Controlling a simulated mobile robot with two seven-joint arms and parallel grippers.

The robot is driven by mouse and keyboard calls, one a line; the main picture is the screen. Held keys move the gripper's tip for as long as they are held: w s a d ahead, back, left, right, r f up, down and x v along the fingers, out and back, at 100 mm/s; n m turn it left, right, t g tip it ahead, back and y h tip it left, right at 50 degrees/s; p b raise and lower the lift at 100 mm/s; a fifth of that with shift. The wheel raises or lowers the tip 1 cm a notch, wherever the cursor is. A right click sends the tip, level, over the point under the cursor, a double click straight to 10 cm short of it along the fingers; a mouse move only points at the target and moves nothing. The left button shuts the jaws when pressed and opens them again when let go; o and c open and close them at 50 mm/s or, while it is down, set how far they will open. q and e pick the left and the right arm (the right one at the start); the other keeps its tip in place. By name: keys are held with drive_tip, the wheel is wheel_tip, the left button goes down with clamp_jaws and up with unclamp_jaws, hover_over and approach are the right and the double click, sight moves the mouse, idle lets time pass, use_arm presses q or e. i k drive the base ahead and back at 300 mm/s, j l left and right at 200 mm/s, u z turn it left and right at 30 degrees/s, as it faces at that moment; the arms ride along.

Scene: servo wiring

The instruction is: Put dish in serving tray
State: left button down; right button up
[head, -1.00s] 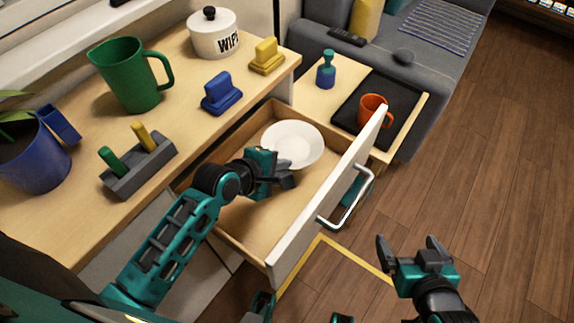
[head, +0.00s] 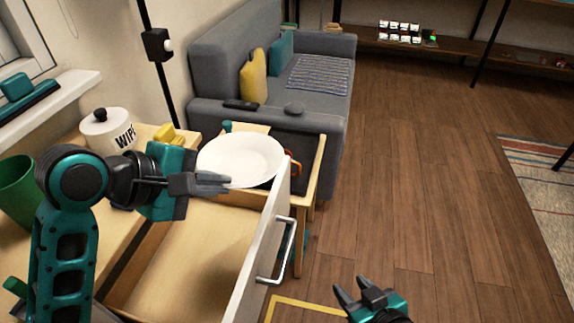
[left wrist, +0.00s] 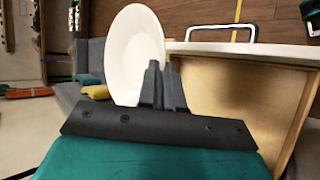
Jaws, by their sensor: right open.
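The white dish (head: 241,158) is raised above the open drawer and shows beyond the fingers in the left wrist view (left wrist: 134,52). My left gripper (head: 212,184) is shut on the dish's near rim; its fingers (left wrist: 162,85) are close together there. The black serving tray (head: 302,147) lies on the small side table behind the dish, which hides much of it. An orange mug (head: 294,164) on the tray is mostly hidden by the dish and drawer front. My right gripper (head: 366,289) is open and empty, low over the floor.
The open drawer (head: 180,262) looks empty; its front panel (head: 262,235) and handle (head: 285,250) stand before the side table (head: 316,172).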

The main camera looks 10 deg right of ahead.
sight(289, 148)
drive_tip(key=k+l+z, duration=0.1)
drive_tip(key=k+z, duration=0.2)
drive_tip(key=k, duration=0.25)
drive_tip(key=i+l+z, duration=0.1)
drive_tip(key=z, duration=1.15)
drive_tip(key=i+l, duration=0.1)
drive_tip(key=i, duration=0.45)
drive_tip(key=i+l, duration=0.1)
drive_tip(key=i, duration=0.45)
drive_tip(key=i+l+u, duration=0.15)
drive_tip(key=i, duration=0.4)
drive_tip(key=i+l+u, duration=0.1)
drive_tip(key=i, duration=0.5)
drive_tip(key=i+u, duration=0.85)
drive_tip(key=i+j+u, duration=0.1)
drive_tip(key=i+u, duration=0.35)
drive_tip(key=i+l+u, duration=0.1)
drive_tip(key=i+u, duration=0.6)
drive_tip(key=u, duration=1.6)
